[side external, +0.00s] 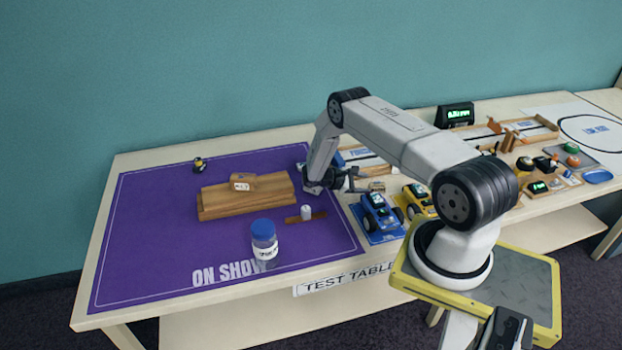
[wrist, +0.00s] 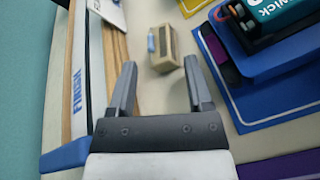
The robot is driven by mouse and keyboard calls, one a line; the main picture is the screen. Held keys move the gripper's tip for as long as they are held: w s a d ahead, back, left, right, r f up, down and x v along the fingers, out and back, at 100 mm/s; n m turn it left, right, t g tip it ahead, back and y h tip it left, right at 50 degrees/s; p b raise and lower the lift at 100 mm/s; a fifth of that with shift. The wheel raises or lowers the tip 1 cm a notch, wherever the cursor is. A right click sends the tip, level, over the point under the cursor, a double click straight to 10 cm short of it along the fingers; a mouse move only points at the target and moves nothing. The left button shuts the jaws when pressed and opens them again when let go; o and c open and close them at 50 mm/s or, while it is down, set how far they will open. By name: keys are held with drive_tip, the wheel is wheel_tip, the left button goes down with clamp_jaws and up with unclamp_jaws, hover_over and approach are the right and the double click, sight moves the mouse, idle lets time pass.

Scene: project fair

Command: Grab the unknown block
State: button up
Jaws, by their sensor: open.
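A small tan block (wrist: 171,55) with a blue patch on one face sits on the pale table just beyond my fingertips in the wrist view. It also shows in the side external view (side external: 377,186), close to the finger ends. My gripper (side external: 358,180) is open and empty; in the wrist view its fingers (wrist: 159,68) point at the block, which lies roughly in line with the gap. A wooden block with a white label (side external: 242,186) rests on a wooden board on the purple mat. I cannot tell which block the task calls unknown.
Right of the tan block stands a blue toy vehicle (side external: 377,214) on a blue card, with a yellow one (side external: 419,200) beyond. A wooden-edged track marked FINISH (wrist: 77,80) runs along the left in the wrist view. A blue-capped jar (side external: 264,243) stands on the purple mat (side external: 150,240).

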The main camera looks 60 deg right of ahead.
sight(382, 185)
drive_tip(key=shift+x, duration=2.35)
drive_tip(key=shift+c, duration=0.2)
clamp_jaws()
drive_tip(key=shift+r, duration=0.15)
